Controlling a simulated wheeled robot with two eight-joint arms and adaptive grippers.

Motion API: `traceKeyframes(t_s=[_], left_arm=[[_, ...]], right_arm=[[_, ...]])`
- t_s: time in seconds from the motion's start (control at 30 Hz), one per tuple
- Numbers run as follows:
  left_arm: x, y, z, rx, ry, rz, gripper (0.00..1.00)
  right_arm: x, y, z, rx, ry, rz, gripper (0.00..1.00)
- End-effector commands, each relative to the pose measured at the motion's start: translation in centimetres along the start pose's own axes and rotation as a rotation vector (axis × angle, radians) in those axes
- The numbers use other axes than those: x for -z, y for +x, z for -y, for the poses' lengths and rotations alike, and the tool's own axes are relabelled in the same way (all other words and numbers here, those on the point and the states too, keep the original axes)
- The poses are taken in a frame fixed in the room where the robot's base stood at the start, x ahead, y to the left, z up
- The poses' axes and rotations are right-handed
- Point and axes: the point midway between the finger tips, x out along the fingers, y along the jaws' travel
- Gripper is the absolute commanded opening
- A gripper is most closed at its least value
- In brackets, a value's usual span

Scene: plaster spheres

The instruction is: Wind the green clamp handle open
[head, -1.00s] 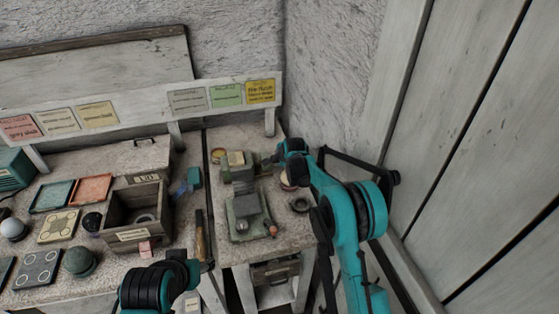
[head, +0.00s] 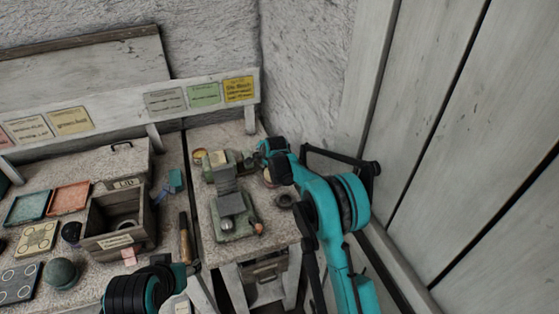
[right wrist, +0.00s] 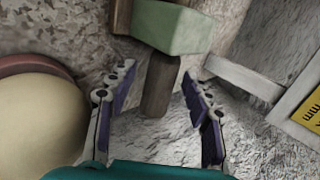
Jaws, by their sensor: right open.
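The clamp (head: 228,204), with a grey block and a green base, stands on the right-hand bench. A small orange-brown knob (head: 259,228) shows at its front right. In the right wrist view a pale green block (right wrist: 172,28) is at the top, with a brown grip (right wrist: 160,86) below it, seemingly the clamp handle. My right gripper (right wrist: 158,115) is open, its fingers on either side of the grip's lower end; contact is not visible. In the head view the right gripper (head: 262,150) is at the clamp's back right, its fingers mostly hidden. My left gripper (head: 188,272) is low, its fingers unclear.
A pale sphere (right wrist: 38,125) lies close left of my right gripper. A dark ring (head: 285,201) lies right of the clamp. A wooden bin (head: 117,228) and several trays are on the left bench. The wall rail (head: 130,118) is behind; a panelled wall (head: 450,150) is right.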

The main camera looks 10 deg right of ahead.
Motion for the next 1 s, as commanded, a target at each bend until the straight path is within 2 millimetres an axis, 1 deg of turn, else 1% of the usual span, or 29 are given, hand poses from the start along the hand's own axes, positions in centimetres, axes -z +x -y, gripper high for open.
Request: traceKeyframes(t_s=[0.03,0.23,0.3,0.47,0.67,0.73,1.0], left_arm=[[0.4,-0.6,0.0,0.000,0.000,0.000,0.51],[1.4,-1.9,0.0,0.000,0.000,0.000,0.51],[1.5,-2.0,0.0,0.000,0.000,0.000,0.51],[1.9,-2.6,0.0,0.000,0.000,0.000,0.51],[2.5,-3.5,0.0,0.000,0.000,0.000,0.51],[2.1,-3.0,0.0,0.000,0.000,0.000,0.51],[1.7,-2.3,0.0,0.000,0.000,0.000,0.51]], right_arm=[[0.0,-0.2,0.5,-0.032,0.000,0.000,0.50],[0.0,-0.3,0.8,-0.202,0.003,0.003,0.50],[0.0,-1.8,0.9,-0.193,0.003,0.002,0.50],[0.0,-4.5,1.4,-0.192,0.003,0.002,0.50],[0.1,-8.4,2.1,-0.191,0.001,0.002,0.50],[0.4,-9.7,1.9,-0.189,-0.042,0.002,0.50],[1.2,-15.2,1.3,-0.186,-0.194,0.003,0.50]])
